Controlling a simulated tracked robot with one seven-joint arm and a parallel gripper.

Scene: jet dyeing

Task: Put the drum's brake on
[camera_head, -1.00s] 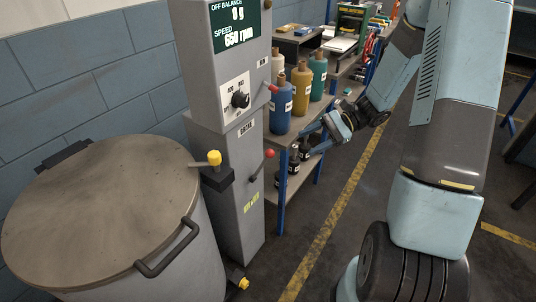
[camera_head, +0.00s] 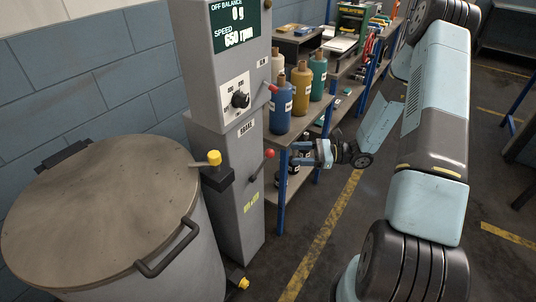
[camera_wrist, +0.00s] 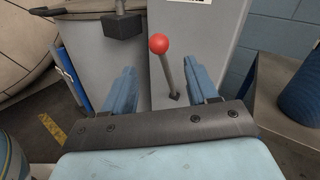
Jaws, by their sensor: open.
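The brake lever has a red ball knob (camera_head: 269,154) and sticks out from the side of the grey control column (camera_head: 226,190), below a label that seems to read BRAKE. In the wrist view the red knob (camera_wrist: 158,43) on its thin metal rod stands between my two blue fingers, a little beyond them. My gripper (camera_head: 306,153) is open and empty, to the right of the knob and apart from it. The drum (camera_head: 110,205) has its round lid down. The column's display reads a speed of 650 rpm and an off balance of 0 g.
A yellow-knobbed latch (camera_head: 214,158) stands at the drum's rim beside the column. A shelf with blue post (camera_head: 281,205) and several bottles (camera_head: 302,90) stands close behind my gripper. A second red-tipped lever (camera_head: 272,88) is higher on the column.

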